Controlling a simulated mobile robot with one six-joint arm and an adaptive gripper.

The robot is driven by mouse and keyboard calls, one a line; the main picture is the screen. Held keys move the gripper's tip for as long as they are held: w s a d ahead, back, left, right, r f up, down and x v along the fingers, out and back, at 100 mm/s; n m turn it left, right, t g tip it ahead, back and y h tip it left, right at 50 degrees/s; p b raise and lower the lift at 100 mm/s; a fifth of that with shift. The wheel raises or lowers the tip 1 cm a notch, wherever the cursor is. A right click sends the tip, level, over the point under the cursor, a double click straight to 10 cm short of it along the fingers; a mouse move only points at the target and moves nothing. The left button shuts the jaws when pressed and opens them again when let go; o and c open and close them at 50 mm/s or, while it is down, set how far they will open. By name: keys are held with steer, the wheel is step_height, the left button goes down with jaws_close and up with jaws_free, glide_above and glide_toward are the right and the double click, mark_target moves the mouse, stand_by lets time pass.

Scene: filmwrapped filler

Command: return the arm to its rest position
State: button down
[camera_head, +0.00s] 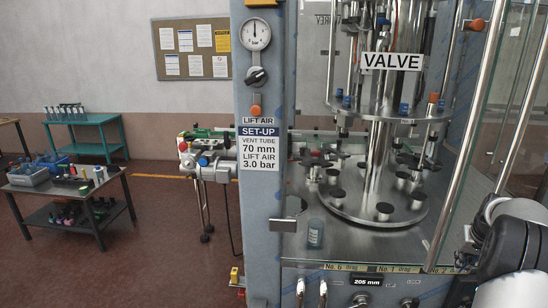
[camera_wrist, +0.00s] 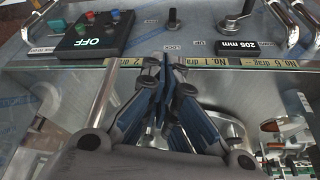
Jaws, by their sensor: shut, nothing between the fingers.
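My gripper (camera_wrist: 165,68) is in the wrist view, its dark blue fingers brought together with nothing seen between them. Its tips point toward the machine's grey front panel (camera_wrist: 150,48); I cannot tell how far off they are. In the camera_head view my arm (camera_head: 505,245) is folded at the lower right, beside the glass door, and its gripper does not show there.
The filler has a glass door (camera_head: 478,130), a round plate (camera_head: 345,205) and a grey column (camera_head: 262,200). In the wrist view a black control box (camera_wrist: 92,35) reads OFF. Tables (camera_head: 60,190) stand at the left; floor between is open.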

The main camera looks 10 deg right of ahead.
steer(key=a+r+n+b, duration=0.1)
steer(key=a+r, duration=0.3)
steer(key=a, duration=0.6)
steer(key=a+r+n+y+b, duration=0.15)
steer(key=a+r, duration=0.25)
steer(key=a, duration=0.7)
steer(key=a+r+n+b, duration=0.1)
steer(key=a+r, duration=0.4)
steer(key=a, duration=0.5)
steer(key=s+a+n+t+b, duration=0.1)
steer(key=s+a, duration=0.3)
steer(key=a, duration=0.3)
steer(key=s+a+n+b, duration=0.1)
steer(key=s+a, duration=0.4)
steer(key=a, duration=0.1)
steer(key=s+a+f+n+b, duration=0.1)
steer(key=s+a+f, duration=0.2)
steer(key=s, duration=0.4)
steer(key=s+a+f+y+b, duration=0.1)
steer(key=s+a+f, duration=0.3)
steer(key=s+a, duration=0.2)
steer(key=shift+s+f+n, duration=0.25)
steer(key=shift+s+n, duration=0.1)
